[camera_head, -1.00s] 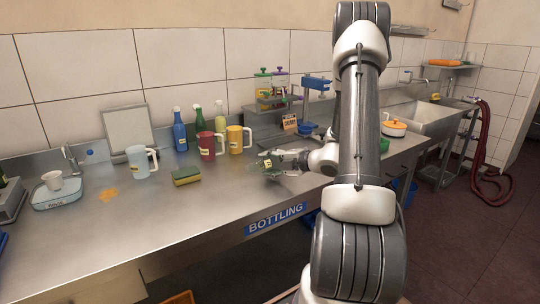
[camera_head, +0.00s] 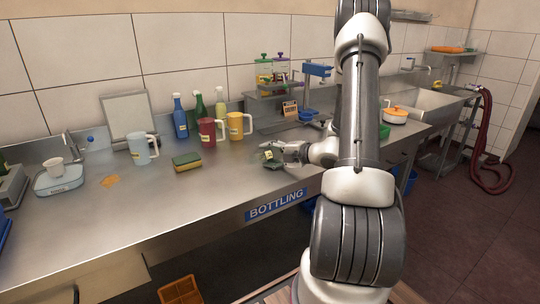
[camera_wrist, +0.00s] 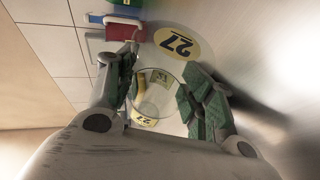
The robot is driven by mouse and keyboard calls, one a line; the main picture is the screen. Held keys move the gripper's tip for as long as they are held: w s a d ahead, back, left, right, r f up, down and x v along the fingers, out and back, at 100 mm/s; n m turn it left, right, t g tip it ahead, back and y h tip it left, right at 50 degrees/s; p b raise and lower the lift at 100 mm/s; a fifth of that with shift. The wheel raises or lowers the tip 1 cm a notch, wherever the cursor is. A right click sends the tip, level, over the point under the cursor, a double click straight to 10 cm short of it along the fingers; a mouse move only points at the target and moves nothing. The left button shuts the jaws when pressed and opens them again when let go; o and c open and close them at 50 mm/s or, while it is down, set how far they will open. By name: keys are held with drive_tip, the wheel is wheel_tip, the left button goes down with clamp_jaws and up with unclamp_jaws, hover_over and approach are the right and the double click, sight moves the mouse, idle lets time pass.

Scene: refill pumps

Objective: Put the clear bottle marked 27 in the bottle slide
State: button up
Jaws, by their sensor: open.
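My gripper (camera_head: 272,157) is low over the steel counter, in front of the yellow mug. In the wrist view its two dark green finger pads (camera_wrist: 165,100) stand apart. A clear, round-rimmed vessel (camera_wrist: 160,88) shows between them, with a yellow oval label reading 27 above and a smaller 27 label below. I cannot tell whether either pad touches it. In the head view the gripper mostly hides the vessel, and only a small yellow patch shows. I cannot make out the bottle slide for certain.
A sponge (camera_head: 187,161) lies left of my gripper. Behind stand a red mug (camera_head: 207,132), a yellow mug (camera_head: 236,126), a pale mug (camera_head: 139,149) and a blue bottle (camera_head: 180,118). A blue clamp stand (camera_head: 316,72) is behind right.

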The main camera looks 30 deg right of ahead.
drive_tip(key=shift+o, duration=0.8)
drive_tip(key=v, duration=1.2)
drive_tip(key=s+a+r+n+g+y, duration=0.1)
drive_tip(key=s+a+r+n+g, duration=0.25)
drive_tip(key=a+n, duration=0.4)
drive_tip(key=s+a+r+n+g, duration=0.25)
drive_tip(key=s+a+n, duration=0.25)
drive_tip(key=n, duration=0.5)
drive_tip(key=s+a+r+n+g+y, duration=0.1)
drive_tip(key=s+a+r+n+g, duration=0.25)
drive_tip(key=a+n, duration=0.4)
drive_tip(key=s+d+r+n+h, duration=0.3)
drive_tip(key=s+n+h, duration=0.1)
drive_tip(key=n, duration=0.8)
drive_tip(key=s+d+r+n+h, duration=0.2)
drive_tip(key=s+r+n+h, duration=0.2)
drive_tip(key=n, duration=0.9)
drive_tip(key=shift+s+d, duration=0.3)
drive_tip(key=shift+d, duration=0.05)
